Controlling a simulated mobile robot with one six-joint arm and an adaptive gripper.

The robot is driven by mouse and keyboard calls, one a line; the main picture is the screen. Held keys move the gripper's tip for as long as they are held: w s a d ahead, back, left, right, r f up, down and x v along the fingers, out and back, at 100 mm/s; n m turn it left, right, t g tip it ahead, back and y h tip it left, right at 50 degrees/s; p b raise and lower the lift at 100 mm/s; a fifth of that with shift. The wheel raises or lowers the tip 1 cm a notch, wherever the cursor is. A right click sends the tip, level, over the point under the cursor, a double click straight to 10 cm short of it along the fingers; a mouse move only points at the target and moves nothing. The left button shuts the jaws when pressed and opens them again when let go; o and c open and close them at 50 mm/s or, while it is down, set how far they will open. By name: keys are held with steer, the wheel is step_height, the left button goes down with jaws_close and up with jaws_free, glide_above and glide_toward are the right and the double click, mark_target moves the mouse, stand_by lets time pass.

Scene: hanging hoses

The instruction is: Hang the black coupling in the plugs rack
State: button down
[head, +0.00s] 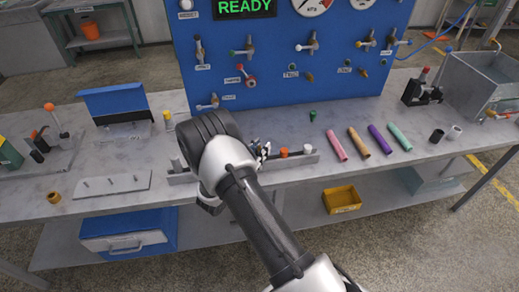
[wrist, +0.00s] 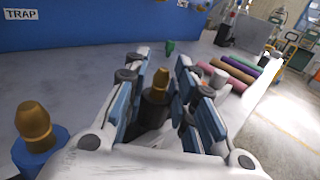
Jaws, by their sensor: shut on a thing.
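My gripper (wrist: 163,68) has its fingers closed around the black coupling (wrist: 154,108), which has a brass tip pointing up. In the head view my gripper (head: 263,152) is largely hidden behind my arm, and the coupling cannot be made out there. A low grey rack (head: 298,162) on the bench, which may be the plugs rack, runs behind my wrist. An orange-topped piece (head: 284,152) and a white-topped piece (head: 307,148) stand at its right end. No rack labels are readable.
A blue piece with a brass tip (wrist: 34,128) stands left of my gripper in the wrist view. The blue board (head: 290,60) with taps rises behind. A green piece (head: 312,115) and several coloured tubes (head: 380,139) lie on the bench to the right.

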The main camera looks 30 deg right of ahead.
steer(key=c, duration=1.2)
jaws_free()
steer(key=shift+c, duration=0.2)
steer(key=v, duration=1.2)
